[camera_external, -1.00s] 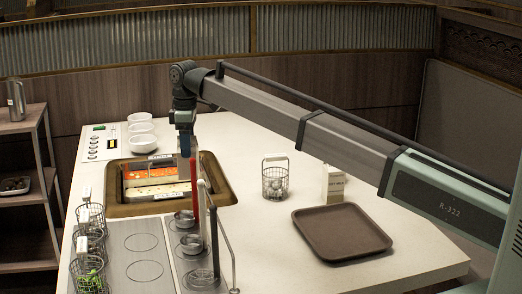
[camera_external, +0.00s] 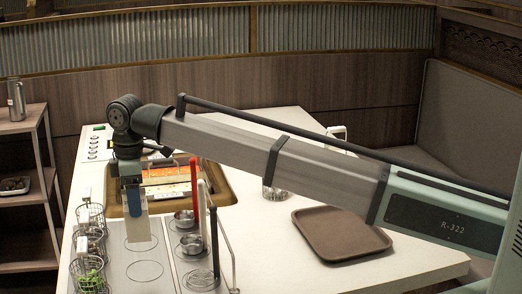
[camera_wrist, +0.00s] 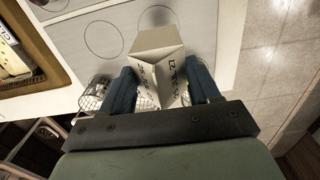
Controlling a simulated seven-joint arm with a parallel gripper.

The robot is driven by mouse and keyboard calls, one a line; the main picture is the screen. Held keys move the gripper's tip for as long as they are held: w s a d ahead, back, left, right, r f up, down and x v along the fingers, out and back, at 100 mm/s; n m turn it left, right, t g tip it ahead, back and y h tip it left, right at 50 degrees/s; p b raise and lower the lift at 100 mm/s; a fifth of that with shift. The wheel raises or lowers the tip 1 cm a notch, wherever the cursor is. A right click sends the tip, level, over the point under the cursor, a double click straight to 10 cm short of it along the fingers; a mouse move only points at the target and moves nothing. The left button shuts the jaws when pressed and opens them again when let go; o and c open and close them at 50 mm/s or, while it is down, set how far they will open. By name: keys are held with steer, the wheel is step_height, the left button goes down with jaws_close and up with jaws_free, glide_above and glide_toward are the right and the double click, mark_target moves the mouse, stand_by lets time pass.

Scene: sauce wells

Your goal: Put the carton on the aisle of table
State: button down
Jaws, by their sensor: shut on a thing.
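The carton (camera_external: 138,228), a pale box with dark print, hangs below my gripper (camera_external: 132,195) in the external view. My gripper is shut on it. In the wrist view the carton (camera_wrist: 158,42) sits between the two blue fingers of my gripper (camera_wrist: 158,88), its printed faces toward the camera. It appears over the grey panel with ring marks (camera_external: 115,262), close to the wire baskets; its exact height cannot be told. The white table (camera_external: 270,262) spreads to the right. Pale floor tiles (camera_wrist: 285,45) show beyond the table edge in the wrist view.
Wire baskets (camera_external: 90,243) line the table's left edge. Upright red-handled and white-handled utensils (camera_external: 194,175) and small metal cups (camera_external: 191,244) stand right of the carton. A sauce well (camera_external: 222,192) lies behind. A brown tray (camera_external: 340,232) lies at right; bare table surrounds its front.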

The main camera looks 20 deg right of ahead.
mark_target(137, 240)
steer(key=shift+s+a, duration=0.25)
steer(key=shift+s, duration=0.65)
steer(key=shift+s+f, duration=0.1)
steer(key=shift+f, duration=4.9)
steer(key=shift+f, duration=0.15)
steer(key=shift+c, duration=1.2)
jaws_free()
steer(key=shift+o, duration=0.2)
step_height(137, 240, up, 12)
steer(key=shift+r, duration=0.15)
